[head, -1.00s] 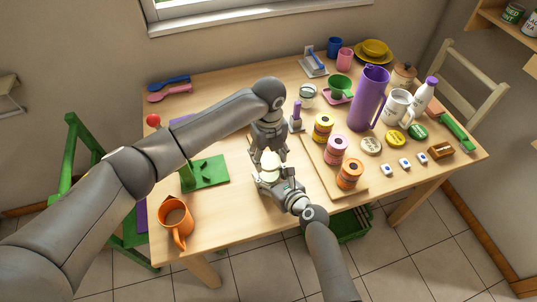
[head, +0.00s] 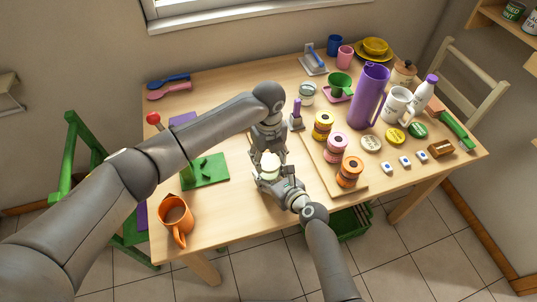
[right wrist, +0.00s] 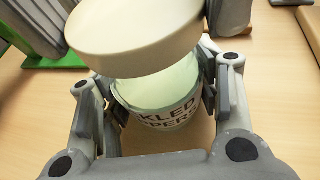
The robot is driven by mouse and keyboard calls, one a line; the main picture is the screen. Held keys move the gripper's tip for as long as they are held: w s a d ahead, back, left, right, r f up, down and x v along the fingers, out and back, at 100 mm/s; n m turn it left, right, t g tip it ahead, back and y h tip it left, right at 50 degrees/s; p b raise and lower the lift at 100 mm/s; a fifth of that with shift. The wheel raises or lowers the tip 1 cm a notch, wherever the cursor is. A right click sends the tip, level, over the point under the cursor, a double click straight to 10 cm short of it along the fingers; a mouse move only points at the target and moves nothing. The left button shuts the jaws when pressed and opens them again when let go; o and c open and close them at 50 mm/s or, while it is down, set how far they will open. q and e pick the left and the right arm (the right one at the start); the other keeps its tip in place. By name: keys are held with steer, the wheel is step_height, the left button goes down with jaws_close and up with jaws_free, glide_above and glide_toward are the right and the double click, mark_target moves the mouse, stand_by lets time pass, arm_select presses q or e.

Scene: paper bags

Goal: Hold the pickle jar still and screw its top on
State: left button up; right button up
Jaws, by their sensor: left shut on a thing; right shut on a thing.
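The pickle jar (right wrist: 165,103) is pale green glass with a white label in dark letters; it shows small in the head view (head: 268,174). My right gripper (right wrist: 160,95) is shut on the jar's sides and holds it upright, low over the table's front. The cream top (right wrist: 135,38) is right above the jar's mouth and hides it; in the head view it is a pale disc (head: 270,159). My left gripper (head: 269,150) reaches down from above and is shut on the top. I cannot tell whether the top is seated on the jar.
A wooden board (head: 318,168) with several coloured jars is close on the right. Bare table (head: 230,222) lies in front.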

arm_select(q)
steer(key=shift+f, duration=0.45)
steer(key=o, duration=0.8)
steer(key=shift+c, duration=0.2)
steer(key=n, duration=0.3)
steer(key=shift+n, duration=0.4)
steer(key=n, duration=0.4)
steer(key=shift+s+f, duration=0.1)
steer(key=shift+s, duration=0.05)
steer(key=n, duration=0.4)
steer(key=shift+a+n, duration=0.1)
steer(key=shift+n, duration=0.3)
steer(key=n, duration=0.3)
steer(key=shift+s, duration=0.1)
